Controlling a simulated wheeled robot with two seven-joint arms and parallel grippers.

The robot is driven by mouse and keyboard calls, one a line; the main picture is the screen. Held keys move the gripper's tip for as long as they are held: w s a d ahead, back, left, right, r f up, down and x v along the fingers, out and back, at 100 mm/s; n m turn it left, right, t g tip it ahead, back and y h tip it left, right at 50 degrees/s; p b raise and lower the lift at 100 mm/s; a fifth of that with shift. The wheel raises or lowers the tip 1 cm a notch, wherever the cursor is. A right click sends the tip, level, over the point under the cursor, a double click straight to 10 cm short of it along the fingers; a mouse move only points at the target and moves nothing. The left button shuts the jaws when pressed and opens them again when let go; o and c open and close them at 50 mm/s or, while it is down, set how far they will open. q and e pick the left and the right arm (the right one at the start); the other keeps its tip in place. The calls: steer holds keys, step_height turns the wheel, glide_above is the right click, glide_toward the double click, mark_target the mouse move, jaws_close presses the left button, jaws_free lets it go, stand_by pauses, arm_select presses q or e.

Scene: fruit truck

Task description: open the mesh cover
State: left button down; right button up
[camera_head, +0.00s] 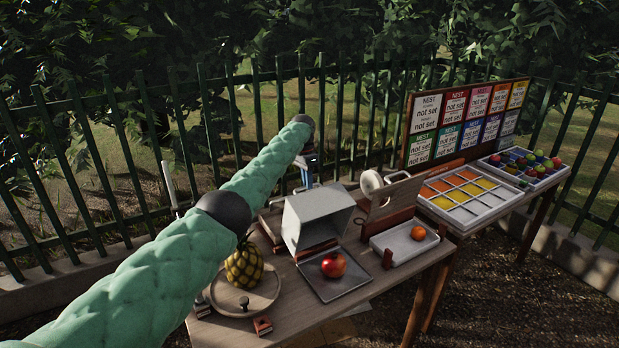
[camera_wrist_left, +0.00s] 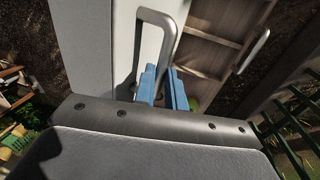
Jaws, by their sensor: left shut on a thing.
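A light grey box-like cover (camera_head: 318,219) stands tilted up over a flat grey tray (camera_head: 345,287) in the head view, its open side facing the front right. I cannot make out any mesh on it. A red fruit (camera_head: 333,264) lies on the tray, clear of the cover. My left gripper (camera_head: 307,182) is behind the cover's top. In the left wrist view its blue fingers (camera_wrist_left: 164,84) are shut on the metal handle (camera_wrist_left: 158,22) of the pale cover panel (camera_wrist_left: 133,45). The exact grip is partly hidden. My right gripper is not in view.
A pineapple (camera_head: 244,267) on a round board (camera_head: 262,298) stands left of the tray. On the right are a white tray with an orange (camera_head: 418,233), a divided bin (camera_head: 490,212) and a label board (camera_head: 406,155). A green fence runs behind.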

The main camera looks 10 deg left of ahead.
arm_select(q)
steer(key=shift+s+a+f, duration=0.1)
steer(key=shift+f, duration=0.5)
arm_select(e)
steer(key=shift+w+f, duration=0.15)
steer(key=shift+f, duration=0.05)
arm_select(q)
steer(key=c, duration=1.5)
jaws_free()
steer(key=shift+o, duration=0.2)
steer(key=shift+w+r, duration=0.1)
steer(key=shift+w, duration=0.1)
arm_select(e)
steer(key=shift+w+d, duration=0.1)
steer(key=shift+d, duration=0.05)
